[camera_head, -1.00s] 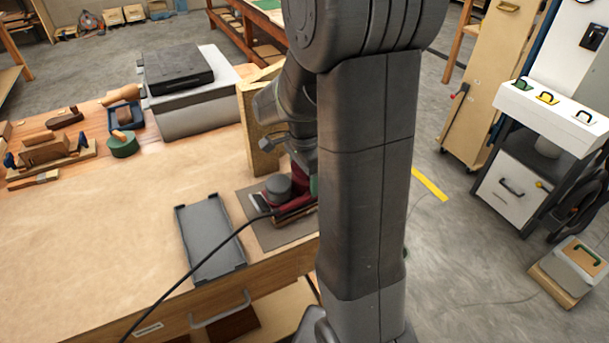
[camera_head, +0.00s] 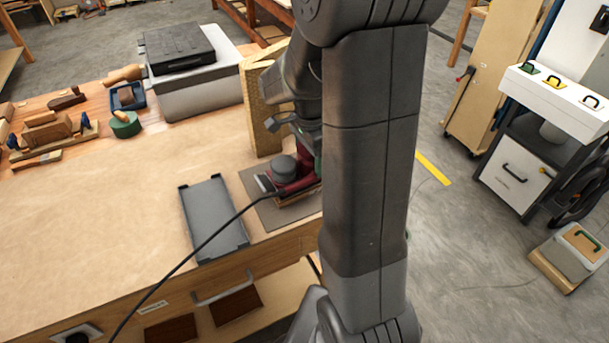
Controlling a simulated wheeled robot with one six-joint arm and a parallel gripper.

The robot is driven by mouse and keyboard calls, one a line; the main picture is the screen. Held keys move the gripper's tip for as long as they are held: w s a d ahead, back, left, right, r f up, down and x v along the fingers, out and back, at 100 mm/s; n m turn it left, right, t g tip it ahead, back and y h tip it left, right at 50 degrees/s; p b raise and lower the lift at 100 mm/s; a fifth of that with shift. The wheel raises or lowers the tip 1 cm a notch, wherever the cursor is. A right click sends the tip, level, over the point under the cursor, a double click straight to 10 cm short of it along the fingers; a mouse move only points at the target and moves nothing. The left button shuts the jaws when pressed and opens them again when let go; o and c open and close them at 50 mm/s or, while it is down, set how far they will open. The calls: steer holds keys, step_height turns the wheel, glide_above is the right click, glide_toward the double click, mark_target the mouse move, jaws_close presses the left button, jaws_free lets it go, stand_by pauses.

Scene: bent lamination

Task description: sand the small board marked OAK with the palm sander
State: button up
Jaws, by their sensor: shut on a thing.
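The palm sander (camera_head: 286,171) is dark red with a grey round top and a black cord, low over the dark mat (camera_head: 266,215) near the bench's front edge. My gripper (camera_head: 303,158) is shut on it, mostly hidden behind my arm. Under the sander a sliver of light brown wood (camera_head: 296,198) shows; it may be a small board, but no OAK mark is readable. Whether the sander touches it cannot be told. The right part of the mat is hidden by my arm.
An empty grey tray (camera_head: 212,220) lies left of the mat, with the cord crossing it. A yellowish upright block (camera_head: 262,110) stands behind the sander. The bench's left middle is clear.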

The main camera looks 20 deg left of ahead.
steer(key=shift+w+d, duration=0.2)
steer(key=shift+s+a, duration=0.1)
steer(key=shift+s, duration=0.05)
stand_by(0.5)
steer(key=shift+s+a, duration=0.3)
steer(key=shift+s, duration=0.05)
steer(key=shift+s+a, duration=0.35)
steer(key=shift+s, duration=0.1)
steer(key=shift+w, duration=0.15)
stand_by(0.4)
steer(key=shift+w+d, duration=0.25)
steer(key=shift+w, duration=0.05)
steer(key=shift+w+d, duration=0.45)
steer(key=shift+w, duration=0.15)
steer(key=shift+s+a, duration=0.7)
steer(key=shift+s, duration=0.35)
stand_by(0.6)
steer(key=shift+w+d, duration=0.15)
steer(key=shift+w, duration=0.05)
